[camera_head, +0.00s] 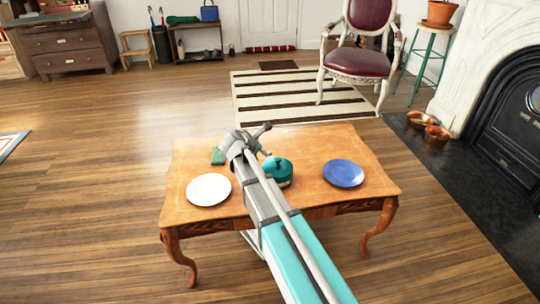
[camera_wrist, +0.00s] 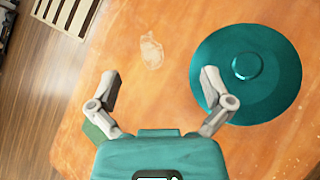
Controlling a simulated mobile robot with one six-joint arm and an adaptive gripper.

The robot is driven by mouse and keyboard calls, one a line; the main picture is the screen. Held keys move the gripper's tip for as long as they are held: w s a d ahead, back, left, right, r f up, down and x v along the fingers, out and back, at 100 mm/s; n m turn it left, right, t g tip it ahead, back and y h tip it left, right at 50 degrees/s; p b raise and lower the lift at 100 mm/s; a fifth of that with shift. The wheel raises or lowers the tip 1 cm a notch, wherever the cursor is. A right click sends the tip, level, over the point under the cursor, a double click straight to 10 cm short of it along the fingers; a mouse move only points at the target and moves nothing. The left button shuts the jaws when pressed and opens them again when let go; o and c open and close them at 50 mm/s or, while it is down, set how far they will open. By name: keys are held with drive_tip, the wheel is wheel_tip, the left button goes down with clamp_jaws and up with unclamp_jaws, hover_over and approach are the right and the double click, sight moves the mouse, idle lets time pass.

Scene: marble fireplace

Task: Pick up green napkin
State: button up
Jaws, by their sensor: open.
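The green napkin (camera_head: 218,156) lies on the far left part of the wooden table (camera_head: 310,150), small and folded-looking. In the wrist view a green corner of the napkin (camera_wrist: 95,136) shows at lower left, partly hidden behind my left finger and the gripper body. My gripper (camera_head: 258,142) is over the table, to the right of the napkin. In the wrist view my gripper (camera_wrist: 160,80) has its two fingers spread wide, with nothing but tabletop between them.
A teal lidded pot (camera_head: 278,173) stands right beside my gripper; its round lid (camera_wrist: 246,75) is close to the right finger. A white plate (camera_head: 208,189) lies at front left and a blue plate (camera_head: 343,173) at right. Bare tabletop surrounds the napkin.

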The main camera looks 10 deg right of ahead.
drive_tip(key=w+a+f+n+b, duration=0.1)
drive_tip(key=f+b, duration=0.1)
drive_tip(key=w+a+f+n+t+b, duration=0.1)
drive_tip(key=w+f+n+b, duration=0.1)
drive_tip(key=b, duration=0.1)
drive_tip(key=w+a+f+n+t+b, duration=0.1)
drive_tip(key=w+a+n+b, duration=0.1)
drive_tip(key=shift+a+f+h, duration=0.1)
drive_tip(key=shift+f+h, duration=0.2)
drive_tip(key=shift+f, duration=0.1)
drive_tip(key=shift+w+a+n+t+b, duration=0.15)
drive_tip(key=shift+a+n+t+b, duration=0.2)
drive_tip(key=shift+n, duration=0.25)
drive_tip(key=shift+d, duration=0.1)
